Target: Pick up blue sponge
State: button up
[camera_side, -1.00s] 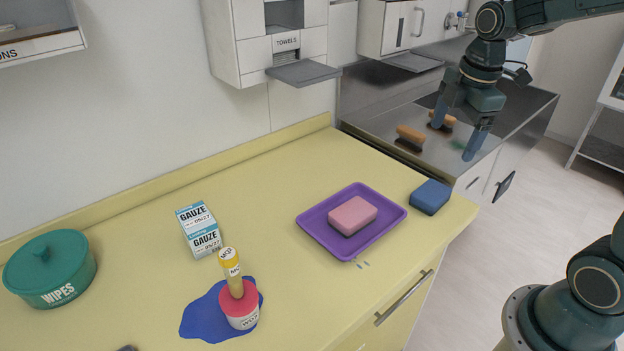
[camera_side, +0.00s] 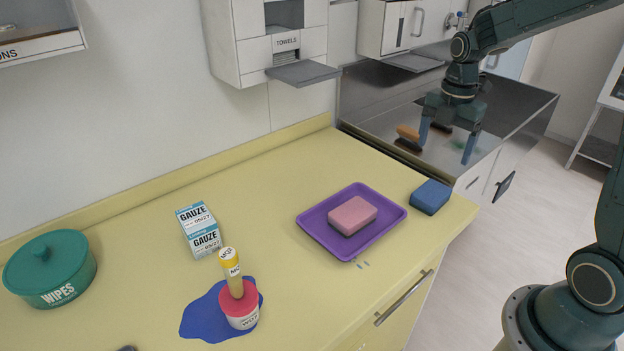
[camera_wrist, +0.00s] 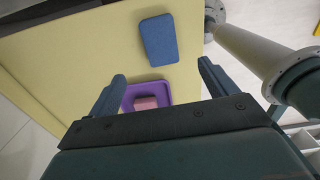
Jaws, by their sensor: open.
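The blue sponge (camera_side: 430,197) lies on the yellow counter near its right end, just right of the purple tray (camera_side: 313,226). The sponge also shows in the wrist view (camera_wrist: 159,40), ahead of and between the fingers. My gripper (camera_side: 445,150) is open and empty, in the air above the sponge in the side view, with its two fingers pointing down. In the wrist view my gripper (camera_wrist: 160,78) spans the tray, and the sponge is beyond the fingertips. Nothing hides the sponge.
A pink sponge (camera_side: 352,215) sits in the purple tray. Brushes (camera_side: 408,137) lie on the steel surface behind.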

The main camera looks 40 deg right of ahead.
send_over(432, 191)
notch_tip(432, 191, down, 7)
jog(key=shift+f, duration=0.2)
jog(key=shift+f, duration=2.55)
jog(key=c, duration=1.1)
